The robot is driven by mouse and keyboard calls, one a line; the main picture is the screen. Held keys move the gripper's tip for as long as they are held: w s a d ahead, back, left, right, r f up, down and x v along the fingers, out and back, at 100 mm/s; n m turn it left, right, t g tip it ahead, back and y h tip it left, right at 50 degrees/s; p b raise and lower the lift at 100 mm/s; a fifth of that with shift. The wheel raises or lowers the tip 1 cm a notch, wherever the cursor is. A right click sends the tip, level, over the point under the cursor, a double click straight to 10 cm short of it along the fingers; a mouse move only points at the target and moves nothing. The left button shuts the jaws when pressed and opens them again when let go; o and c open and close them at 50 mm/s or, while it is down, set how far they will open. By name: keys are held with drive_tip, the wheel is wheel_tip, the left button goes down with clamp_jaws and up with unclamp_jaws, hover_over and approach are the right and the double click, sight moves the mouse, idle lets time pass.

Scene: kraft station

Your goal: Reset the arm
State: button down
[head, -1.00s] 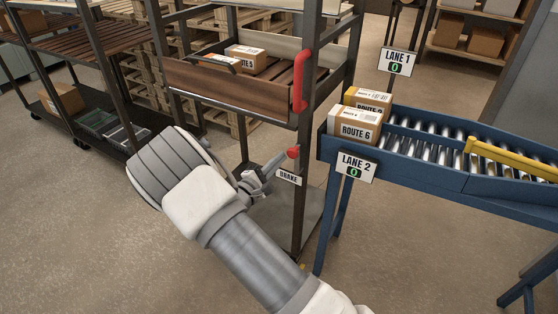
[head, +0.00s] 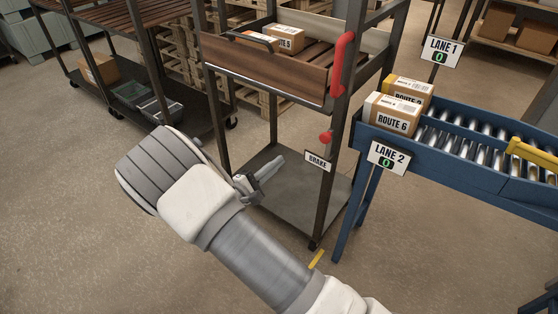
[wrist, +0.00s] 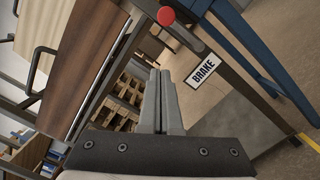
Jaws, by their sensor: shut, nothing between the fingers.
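My arm reaches up from the bottom of the head view, and my gripper (head: 272,167) is in front of the shelf cart (head: 343,130). In the wrist view my gripper (wrist: 160,84) has its two fingers together with nothing between them. The fingers appear apart from the cart. The cart's red brake knob (head: 325,137) is to the right of the fingertips, above the BRAKE label (head: 317,161). The knob also shows at the top of the wrist view (wrist: 166,16).
The cart's wooden drawer (head: 262,70) holds several boxes, and a red handle (head: 341,64) is on the post. The blue roller conveyor (head: 438,158) at right carries a Route 6 box (head: 391,115) and another behind it. Open floor lies at lower left.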

idle(0.3)
drive_tip(key=s+d+r+m+g, duration=0.3)
drive_tip(key=d+r+m+g, duration=0.1)
drive_tip(key=d+g, duration=0.15)
drive_tip(key=s+d+r+m+g, duration=0.3)
drive_tip(key=d+r+g, duration=0.15)
drive_tip(key=d, duration=0.25)
drive_tip(key=s+d+r+m+g+y, duration=0.2)
drive_tip(key=s+d+r+m+y, duration=0.15)
drive_tip(key=s, duration=0.25)
drive_tip(key=s+d+r+m+g+y, duration=0.1)
drive_tip(key=s+d+r+m+y, duration=0.2)
drive_tip(key=s, duration=0.4)
drive_tip(key=s+a+r+m+t+y, duration=0.35)
drive_tip(key=s+r+y, duration=0.25)
drive_tip(key=s+r, duration=0.2)
wheel_tip(320, 180, up, 17)
drive_tip(key=n+t+p, duration=0.1)
drive_tip(key=p, duration=1.6)
drive_tip(key=shift+s, duration=0.2)
